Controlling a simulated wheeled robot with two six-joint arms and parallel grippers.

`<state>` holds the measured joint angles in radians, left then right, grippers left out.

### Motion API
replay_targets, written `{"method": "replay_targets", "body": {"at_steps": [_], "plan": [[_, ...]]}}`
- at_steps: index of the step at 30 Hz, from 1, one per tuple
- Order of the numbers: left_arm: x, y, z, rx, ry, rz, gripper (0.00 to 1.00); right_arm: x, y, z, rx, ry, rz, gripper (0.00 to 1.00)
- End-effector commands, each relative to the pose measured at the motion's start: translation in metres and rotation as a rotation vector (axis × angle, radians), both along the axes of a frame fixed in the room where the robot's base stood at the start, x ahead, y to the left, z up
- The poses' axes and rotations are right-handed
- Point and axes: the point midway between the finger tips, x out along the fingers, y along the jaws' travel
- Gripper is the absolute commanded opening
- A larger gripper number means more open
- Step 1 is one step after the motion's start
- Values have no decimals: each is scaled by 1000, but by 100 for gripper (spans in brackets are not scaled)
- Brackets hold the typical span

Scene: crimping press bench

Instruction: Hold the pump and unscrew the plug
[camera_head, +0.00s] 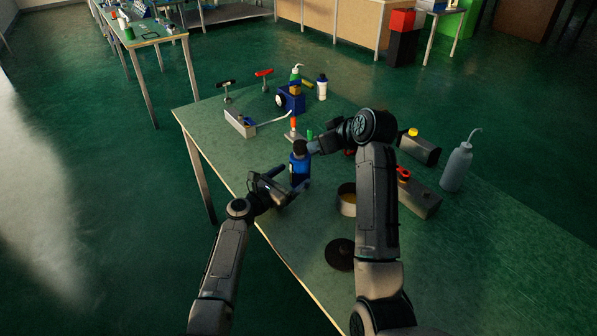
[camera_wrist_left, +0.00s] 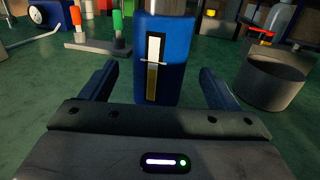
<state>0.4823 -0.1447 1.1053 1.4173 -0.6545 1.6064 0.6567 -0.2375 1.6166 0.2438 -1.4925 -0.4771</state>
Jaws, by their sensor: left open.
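The blue pump (camera_head: 299,169) stands upright near the table's front left edge, with a dark plug (camera_head: 300,147) at its top. In the left wrist view its blue body (camera_wrist_left: 182,60) has a sight window, and its top is out of frame. My left gripper (camera_head: 287,186) is open at the pump's lower body. In the left wrist view its fingers (camera_wrist_left: 160,82) lie on both sides of the body, with gaps visible. My right gripper (camera_head: 313,147) is beside the plug, coming from the right. Its fingers are too small to tell whether they touch it.
A round tin (camera_head: 347,203) and a dark disc (camera_head: 340,254) lie to the right of the pump. The table's right front (camera_head: 480,270) is clear.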

Motion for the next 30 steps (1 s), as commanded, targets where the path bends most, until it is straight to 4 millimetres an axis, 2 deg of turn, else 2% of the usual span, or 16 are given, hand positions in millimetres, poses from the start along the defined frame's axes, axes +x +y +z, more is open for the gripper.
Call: {"method": "replay_targets", "body": {"at_steps": [3, 9, 22, 23, 30], "plan": [[16, -13, 0, 1, 1, 0, 82, 0, 0, 0, 0, 0, 0, 36], [32, -27, 0, 0, 0, 1, 82, 0, 0, 0, 0, 0, 0, 36], [38, -32, 0, 2, -1, 1, 82, 0, 0, 0, 0, 0, 0, 36], [38, -32, -1, 2, -1, 1, 80, 0, 0, 0, 0, 0, 0, 36], [38, -32, -1, 3, -1, 1, 33, 0, 0, 0, 0, 0, 0, 36]]}}
